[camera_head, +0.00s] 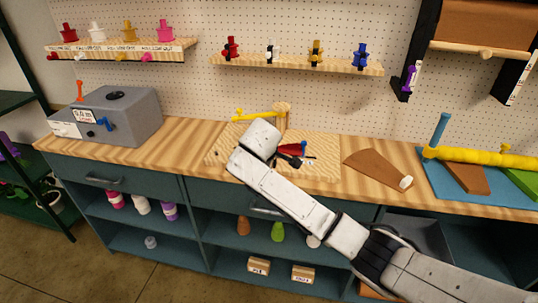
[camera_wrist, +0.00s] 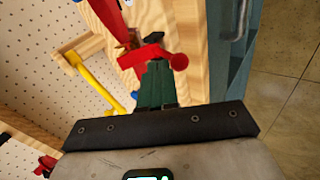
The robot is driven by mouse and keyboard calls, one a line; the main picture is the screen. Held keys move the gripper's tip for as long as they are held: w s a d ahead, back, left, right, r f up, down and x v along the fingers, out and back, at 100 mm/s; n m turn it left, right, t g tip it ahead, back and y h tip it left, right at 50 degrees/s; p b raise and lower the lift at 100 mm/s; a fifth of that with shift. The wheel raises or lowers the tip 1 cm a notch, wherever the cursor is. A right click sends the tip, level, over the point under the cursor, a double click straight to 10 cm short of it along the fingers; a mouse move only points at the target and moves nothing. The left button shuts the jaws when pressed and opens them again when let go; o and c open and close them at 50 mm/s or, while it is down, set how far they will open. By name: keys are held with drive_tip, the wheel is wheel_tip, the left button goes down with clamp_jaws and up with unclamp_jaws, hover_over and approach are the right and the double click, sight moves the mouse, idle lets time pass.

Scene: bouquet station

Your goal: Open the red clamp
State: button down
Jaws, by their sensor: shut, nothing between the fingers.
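A red clamp part (camera_wrist: 152,56) with a round red knob sits just beyond my fingertips in the wrist view; a darker red post rises behind it. In the head view a bit of red (camera_head: 309,156) shows beside my gripper (camera_head: 293,162), over the wooden board on the bench. My gripper (camera_wrist: 156,78) is shut with nothing in it, its dark green fingers pointing at the red lever. I cannot tell whether they touch it. My arm hides most of the clamp in the head view. Another red piece (camera_head: 231,48) stands on the wall shelf.
A yellow bar (camera_wrist: 96,82) on a wooden post stands close to the clamp. A grey box (camera_head: 115,115) is at the left of the bench, a brown wedge (camera_head: 377,167) to the right. The blue mat (camera_head: 432,184) holds a yellow roll. The bench front edge is near my gripper.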

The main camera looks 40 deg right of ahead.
drive_tip(key=shift+s+a+f, duration=0.3)
drive_tip(key=shift+a+f, duration=0.05)
drive_tip(key=shift+f, duration=0.15)
drive_tip(key=shift+f, duration=0.1)
idle(0.3)
drive_tip(key=d+r+p+v, duration=0.1)
drive_tip(key=v, duration=1.1)
drive_tip(key=shift+r+p, duration=0.35)
drive_tip(key=shift+r, duration=0.05)
drive_tip(key=shift+w+d, duration=0.1)
drive_tip(key=shift+d, duration=0.05)
